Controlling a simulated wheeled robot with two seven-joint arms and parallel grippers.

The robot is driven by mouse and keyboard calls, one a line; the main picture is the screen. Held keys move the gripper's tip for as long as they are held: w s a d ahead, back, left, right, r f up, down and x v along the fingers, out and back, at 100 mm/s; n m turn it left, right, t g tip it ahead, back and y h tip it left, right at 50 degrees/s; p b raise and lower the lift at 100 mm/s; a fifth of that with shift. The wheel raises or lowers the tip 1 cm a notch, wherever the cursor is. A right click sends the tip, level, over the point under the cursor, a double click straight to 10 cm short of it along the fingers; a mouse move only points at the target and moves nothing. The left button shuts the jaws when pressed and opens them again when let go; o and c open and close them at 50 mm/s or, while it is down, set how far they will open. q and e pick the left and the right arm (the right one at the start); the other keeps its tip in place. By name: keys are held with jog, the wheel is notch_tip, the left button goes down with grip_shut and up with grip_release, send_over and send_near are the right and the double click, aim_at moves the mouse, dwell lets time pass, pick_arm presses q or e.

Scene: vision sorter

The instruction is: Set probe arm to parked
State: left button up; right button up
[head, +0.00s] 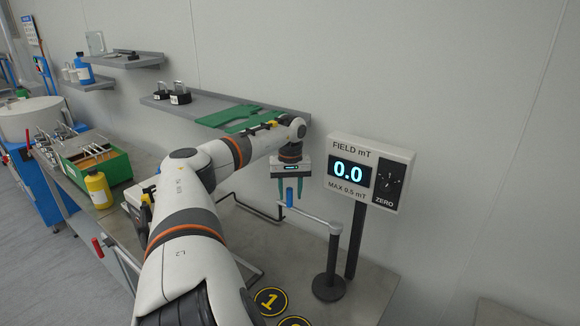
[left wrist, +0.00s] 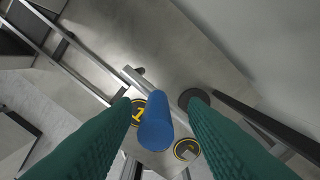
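The probe arm (head: 316,220) is a thin grey bar on a dark post (head: 332,262), with an upright blue handle (head: 289,198) at its free end. It reaches left from the post. My left gripper (head: 289,197) points down at the blue handle. In the left wrist view the blue handle (left wrist: 155,122) stands between the two green fingers (left wrist: 155,110), with a gap visible on each side. The gripper is open; whether a finger touches the handle I cannot tell. My right gripper is not in view.
A field meter (head: 368,172) reading 0.0 stands behind the post. A round yellow-and-black "1" marker (head: 270,301) lies on the bench, with another partly cut off beside it. A shelf (head: 215,104) with a green plate is behind. A yellow bottle (head: 98,190) and green bin stand left.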

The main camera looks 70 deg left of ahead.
pick_arm(q)
jog(key=shift+r, duration=0.3)
notch_tip(320, 180, up, 5)
jog(key=shift+f+b, duration=0.1)
jog(key=shift+b, duration=0.25)
notch_tip(320, 180, up, 7)
jog(key=p, duration=0.2)
jog(key=shift+f, duration=0.2)
